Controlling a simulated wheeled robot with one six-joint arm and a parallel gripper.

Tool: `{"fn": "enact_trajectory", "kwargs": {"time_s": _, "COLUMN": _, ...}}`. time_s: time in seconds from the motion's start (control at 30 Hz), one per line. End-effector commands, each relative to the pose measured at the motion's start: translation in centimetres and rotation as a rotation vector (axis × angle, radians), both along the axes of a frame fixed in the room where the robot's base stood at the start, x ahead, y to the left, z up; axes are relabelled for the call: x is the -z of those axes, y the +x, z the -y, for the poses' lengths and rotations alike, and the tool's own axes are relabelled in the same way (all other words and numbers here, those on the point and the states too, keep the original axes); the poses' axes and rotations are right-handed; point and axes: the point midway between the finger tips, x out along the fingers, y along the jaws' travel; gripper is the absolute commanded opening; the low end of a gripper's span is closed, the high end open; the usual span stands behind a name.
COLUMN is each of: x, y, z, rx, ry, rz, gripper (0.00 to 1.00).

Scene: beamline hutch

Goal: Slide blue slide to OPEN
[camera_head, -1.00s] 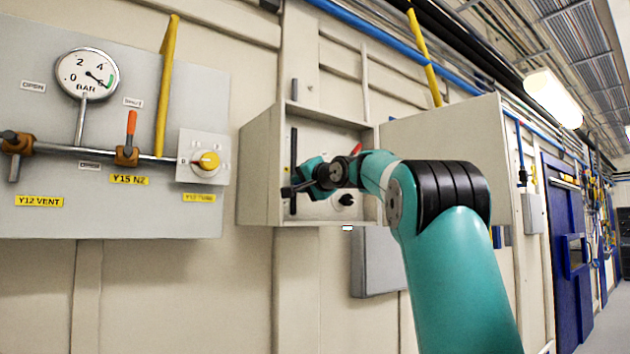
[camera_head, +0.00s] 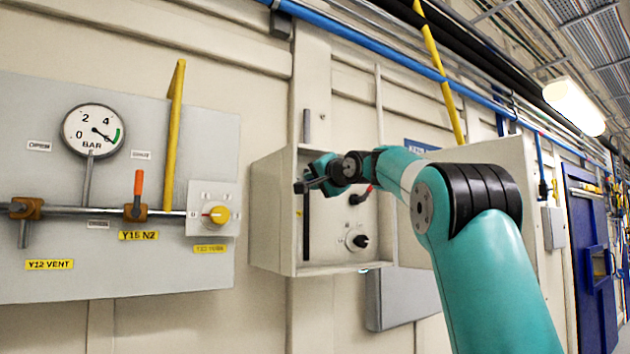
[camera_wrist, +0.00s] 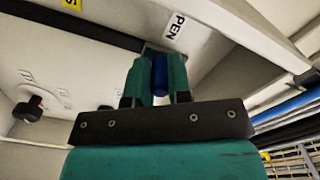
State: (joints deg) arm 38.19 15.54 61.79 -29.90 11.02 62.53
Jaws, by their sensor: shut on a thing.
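The blue slide (camera_wrist: 160,75) shows in the wrist view between the two teal fingers of my gripper (camera_wrist: 156,76), which are shut on it. A white label (camera_wrist: 174,27) reading "PEN", its first letter cut off or hidden, sits just beyond the fingertips. The dark slide track (camera_head: 306,225) runs vertically inside the open wall box in the head view. My gripper (camera_head: 304,187) is at the upper part of this track. The slide itself is hidden there by the gripper.
The open wall box (camera_head: 275,215) has side walls close around my wrist. To the left is a panel with a pressure gauge (camera_head: 92,131) and valves. A grey box (camera_head: 395,297) hangs below right.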

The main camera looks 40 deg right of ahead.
Motion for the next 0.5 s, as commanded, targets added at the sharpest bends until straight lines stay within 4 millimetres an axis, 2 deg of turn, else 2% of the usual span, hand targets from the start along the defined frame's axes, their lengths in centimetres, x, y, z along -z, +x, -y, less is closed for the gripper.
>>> {"fn": "enact_trajectory", "kwargs": {"time_s": 0.13, "x": -0.04, "y": -0.07, "z": 0.11, "rx": 0.002, "ry": 0.0, "rz": 0.002, "gripper": 0.0}}
{"fn": "enact_trajectory", "kwargs": {"time_s": 0.17, "x": -0.03, "y": -0.07, "z": 0.11, "rx": 0.002, "ry": 0.0, "rz": 0.002, "gripper": 0.26}}
{"fn": "enact_trajectory", "kwargs": {"time_s": 0.23, "x": -0.03, "y": -0.07, "z": 0.12, "rx": 0.002, "ry": 0.0, "rz": 0.002, "gripper": 0.42}}
{"fn": "enact_trajectory", "kwargs": {"time_s": 0.27, "x": -0.01, "y": -0.06, "z": 0.12, "rx": 0.002, "ry": 0.0, "rz": 0.002, "gripper": 0.44}}
{"fn": "enact_trajectory", "kwargs": {"time_s": 0.5, "x": 0.04, "y": -0.09, "z": 0.1, "rx": 0.001, "ry": 0.0, "rz": 0.001, "gripper": 0.44}}
